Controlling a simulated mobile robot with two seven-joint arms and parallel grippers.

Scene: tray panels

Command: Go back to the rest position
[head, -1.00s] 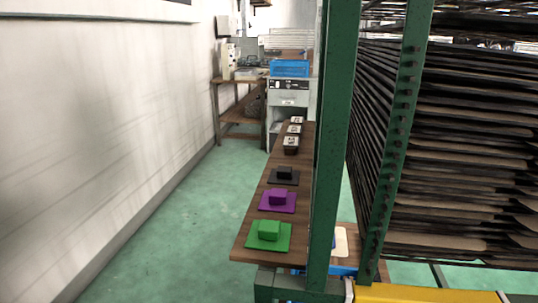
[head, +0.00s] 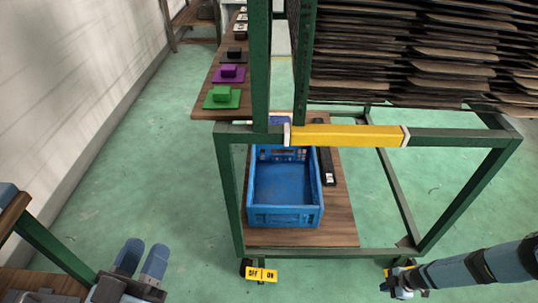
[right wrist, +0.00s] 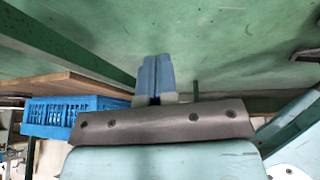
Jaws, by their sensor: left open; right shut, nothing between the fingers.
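My left gripper (head: 143,256) is at the bottom left of the head view, with its two blue fingers apart and nothing between them. My right gripper (head: 391,281) is low at the right, by the bottom right of the rack frame, with its arm coming in from the right edge. In the right wrist view, the blue fingers of the right gripper (right wrist: 155,66) are pressed together, empty. I cannot tell from the head view how close this gripper is to the rack's foot.
A green rack (head: 468,194) with stacked dark panels stands ahead. A blue crate (head: 286,218) sits on its lower wooden board (head: 343,221). A table corner (head: 12,212) is at left. Green floor is open beside the wall.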

